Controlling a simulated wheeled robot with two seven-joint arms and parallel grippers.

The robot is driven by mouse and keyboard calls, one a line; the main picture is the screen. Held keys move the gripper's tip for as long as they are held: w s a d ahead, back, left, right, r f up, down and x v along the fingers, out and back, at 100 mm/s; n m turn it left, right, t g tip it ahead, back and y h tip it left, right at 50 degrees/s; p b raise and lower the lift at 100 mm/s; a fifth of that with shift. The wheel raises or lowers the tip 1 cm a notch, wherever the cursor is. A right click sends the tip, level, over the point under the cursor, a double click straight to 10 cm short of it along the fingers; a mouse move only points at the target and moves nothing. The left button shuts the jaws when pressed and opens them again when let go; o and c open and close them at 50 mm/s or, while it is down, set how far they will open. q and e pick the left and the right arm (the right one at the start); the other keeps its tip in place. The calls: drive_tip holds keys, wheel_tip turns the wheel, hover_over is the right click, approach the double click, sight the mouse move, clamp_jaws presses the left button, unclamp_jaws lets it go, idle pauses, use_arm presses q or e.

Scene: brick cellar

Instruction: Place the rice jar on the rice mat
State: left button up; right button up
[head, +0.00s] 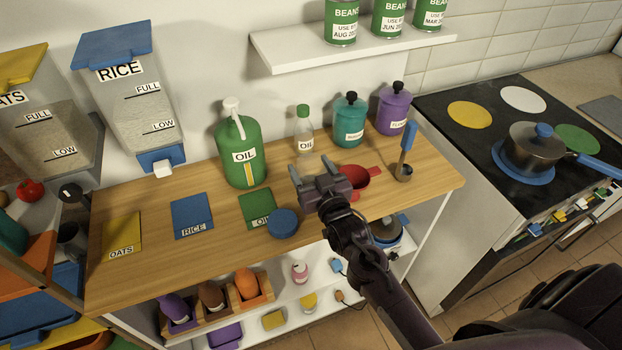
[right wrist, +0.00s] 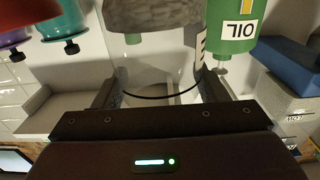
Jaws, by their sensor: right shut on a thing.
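My right gripper (head: 318,177) is shut on a clear jar (right wrist: 152,14) over the right half of the counter. In the right wrist view, which is upside down, the jar stands between the fingers (right wrist: 155,92). It has grey-brown contents and a partly seen white label. In the head view the jar is hard to make out. Whether it touches the counter I cannot tell. The blue rice mat (head: 191,212) lies flat and bare, left of the gripper, between the oats mat (head: 122,236) and the green oil mat (head: 256,207). My left gripper is not in view.
A green oil can (head: 238,160) stands behind the oil mat. A small oil bottle (head: 304,130), canisters (head: 350,122) and a red cup (head: 356,182) surround the gripper. The rice dispenser (head: 130,95) hangs behind the rice mat.

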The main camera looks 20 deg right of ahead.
wheel_tip(320, 180, up, 14)
drive_tip(key=b, duration=0.2)
drive_tip(key=s+a+f, duration=0.1)
drive_tip(key=s+f, duration=0.5)
drive_tip(key=s, duration=0.3)
drive_tip(key=s+a+f+b, duration=0.1)
drive_tip(key=s+f, duration=0.5)
drive_tip(key=s, duration=0.3)
drive_tip(key=shift+a, duration=0.15)
